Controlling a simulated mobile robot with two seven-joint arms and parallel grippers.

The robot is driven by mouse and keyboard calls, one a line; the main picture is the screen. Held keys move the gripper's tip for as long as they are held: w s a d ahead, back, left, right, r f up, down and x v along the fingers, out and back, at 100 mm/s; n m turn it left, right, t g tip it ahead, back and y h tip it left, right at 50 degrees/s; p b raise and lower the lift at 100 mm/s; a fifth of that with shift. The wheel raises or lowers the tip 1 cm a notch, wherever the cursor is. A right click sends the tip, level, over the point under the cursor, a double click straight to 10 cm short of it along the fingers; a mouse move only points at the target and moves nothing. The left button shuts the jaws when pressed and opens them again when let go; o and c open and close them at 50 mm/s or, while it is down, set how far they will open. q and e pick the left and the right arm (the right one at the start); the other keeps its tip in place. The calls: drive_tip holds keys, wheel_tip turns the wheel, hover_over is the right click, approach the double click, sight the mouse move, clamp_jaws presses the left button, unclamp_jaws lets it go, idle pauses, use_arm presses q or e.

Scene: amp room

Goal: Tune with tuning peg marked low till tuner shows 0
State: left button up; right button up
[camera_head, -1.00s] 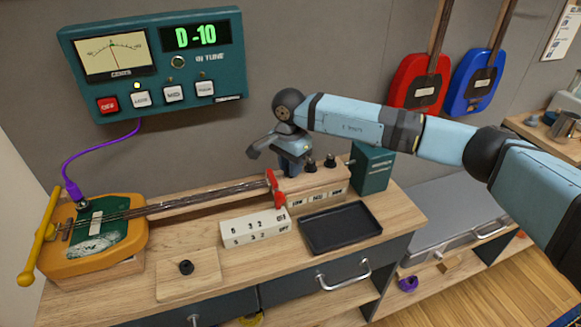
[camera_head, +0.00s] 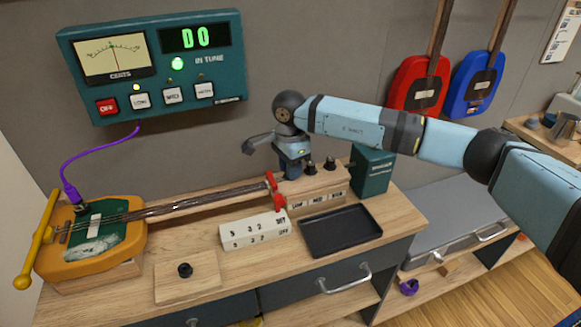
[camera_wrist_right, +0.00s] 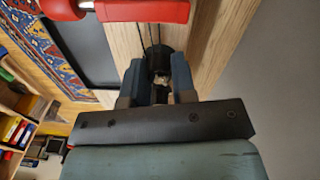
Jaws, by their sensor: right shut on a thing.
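The teal tuner box (camera_head: 155,66) hangs on the wall. Its display (camera_head: 195,37) reads D 0 in green, the round IN TUNE lamp (camera_head: 177,63) glows green, and the needle on its dial (camera_head: 110,57) stands about mid-scale. The stringed instrument's neck ends at a wooden peg block (camera_head: 318,192) with LOW, MID and HIGH labels. My right gripper (camera_head: 294,170) points down at the LOW end, hiding that peg in the head view. In the right wrist view its fingers (camera_wrist_right: 156,85) are shut on the dark low peg (camera_wrist_right: 160,62). My left gripper is not in view.
A black tray (camera_head: 340,230) and a white numbered block (camera_head: 254,230) lie in front of the peg block. A dark green box (camera_head: 371,171) stands close to its right. The orange instrument body (camera_head: 90,240) is at left, with a purple cable (camera_head: 95,150) to the tuner.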

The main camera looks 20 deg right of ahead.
drive_tip(key=o, duration=0.9)
wheel_tip(320, 180, up, 14)
drive_tip(key=shift+w+f, duration=0.1)
drive_tip(key=shift+w, duration=0.05)
